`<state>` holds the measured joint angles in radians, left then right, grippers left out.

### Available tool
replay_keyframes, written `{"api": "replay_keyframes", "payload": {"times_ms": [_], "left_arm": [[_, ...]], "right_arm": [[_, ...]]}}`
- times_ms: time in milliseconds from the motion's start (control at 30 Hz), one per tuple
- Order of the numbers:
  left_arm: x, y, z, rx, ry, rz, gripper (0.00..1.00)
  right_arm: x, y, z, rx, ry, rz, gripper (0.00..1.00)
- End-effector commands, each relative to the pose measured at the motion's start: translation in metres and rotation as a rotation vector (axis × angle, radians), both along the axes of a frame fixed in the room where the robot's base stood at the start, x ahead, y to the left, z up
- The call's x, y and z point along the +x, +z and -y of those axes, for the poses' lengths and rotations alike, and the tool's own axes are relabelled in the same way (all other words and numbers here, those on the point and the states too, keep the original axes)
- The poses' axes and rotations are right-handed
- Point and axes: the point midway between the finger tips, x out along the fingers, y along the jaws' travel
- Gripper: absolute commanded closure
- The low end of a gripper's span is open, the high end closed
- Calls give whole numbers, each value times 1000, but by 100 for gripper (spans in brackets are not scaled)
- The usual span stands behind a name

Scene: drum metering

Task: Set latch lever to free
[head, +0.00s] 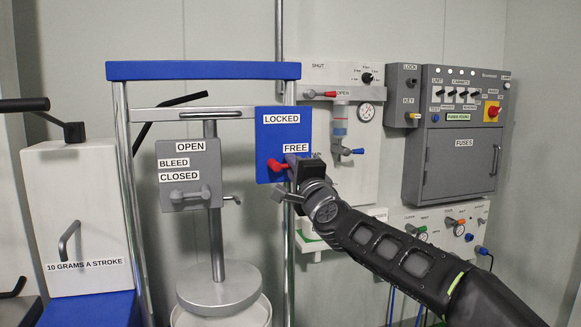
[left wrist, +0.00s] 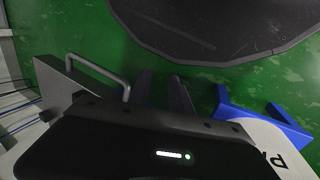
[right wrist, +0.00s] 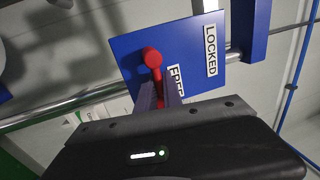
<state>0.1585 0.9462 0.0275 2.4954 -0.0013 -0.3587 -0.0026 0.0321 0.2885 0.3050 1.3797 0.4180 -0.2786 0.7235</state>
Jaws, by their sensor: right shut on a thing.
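The latch lever (head: 277,165) is red with a round knob. It sits on the lower part of a blue plate (head: 275,136) labelled LOCKED at the top and FREE lower down. In the right wrist view, the lever (right wrist: 152,58) stands beside the FREE label, which is partly covered. My right gripper (head: 296,168) is at the plate's lower edge, shut on the lever; its fingers (right wrist: 160,95) hide part of the shaft. My left gripper (left wrist: 163,92) shows only in its wrist view, fingers apart and empty above the green floor.
A grey OPEN/BLEED/CLOSED plate (head: 190,175) stands left of the blue plate, inside a metal frame with a blue top bar (head: 203,71). A white box (head: 85,220) is at far left. A grey fuse cabinet (head: 462,165) and valve panel (head: 352,75) are on the right wall.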

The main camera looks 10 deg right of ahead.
Motion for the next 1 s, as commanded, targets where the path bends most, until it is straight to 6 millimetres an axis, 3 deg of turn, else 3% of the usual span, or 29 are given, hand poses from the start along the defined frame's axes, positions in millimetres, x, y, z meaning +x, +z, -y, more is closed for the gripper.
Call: {"api": "replay_keyframes", "payload": {"times_ms": [33, 200, 233, 467, 867, 1000], "left_arm": [[0, 0, 0, 0, 0, 0, 75], [0, 0, 0, 0, 0, 0, 75], [0, 0, 0, 0, 0, 0, 75], [0, 0, 0, 0, 0, 0, 75], [0, -1, 0, 0, 0, 0, 75], [0, -5, 0, 0, 0, 0, 75]], "right_arm": [[0, 3, 14, 6, -27, 8, 100], [1, 2, 14, 6, -27, 8, 100], [1, 2, 14, 6, -27, 7, 88], [1, 2, 14, 4, -26, 6, 69], [0, -1, 6, 1, -12, 3, 68], [-9, -3, 6, -1, -11, 4, 68]]}}
